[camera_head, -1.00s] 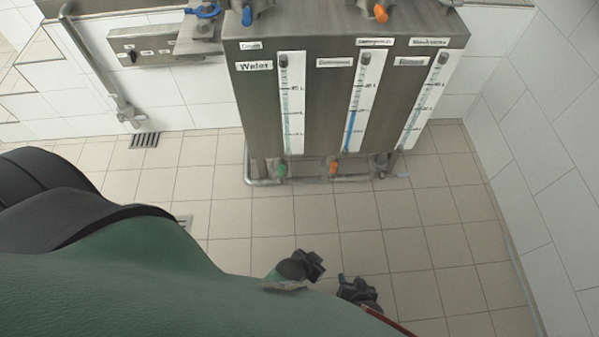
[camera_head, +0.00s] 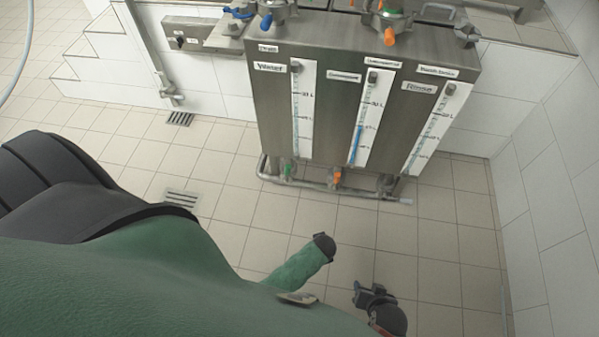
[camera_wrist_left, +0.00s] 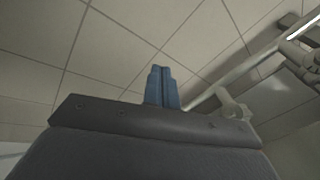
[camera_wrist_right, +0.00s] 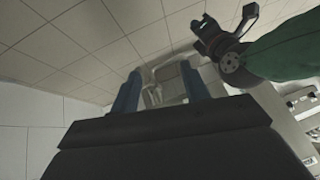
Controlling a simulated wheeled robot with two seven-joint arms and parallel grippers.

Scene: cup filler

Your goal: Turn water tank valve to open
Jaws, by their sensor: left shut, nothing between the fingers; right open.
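The steel tank (camera_head: 330,140) stands beyond my arms, with a "Water" label (camera_head: 276,67) on its left section. Below that section is a small green-handled valve (camera_head: 288,170). A blue-handled valve (camera_head: 266,22) is on top, above the same section. My left gripper (camera_wrist_left: 162,72) is shut and empty in the left wrist view; in the head view only the dark end of that arm shows clearly. My right gripper (camera_head: 370,296) is low in the head view, and its fingers are apart and empty in the right wrist view (camera_wrist_right: 160,75). Both are away from the valves.
An orange-handled valve (camera_head: 337,178) sits under the tank's middle section. Pipes (camera_head: 350,192) run along the tank's foot. Another orange handle (camera_head: 391,39) is on top. A white tiled wall (camera_head: 560,210) closes the right side. The floor before the tank is clear.

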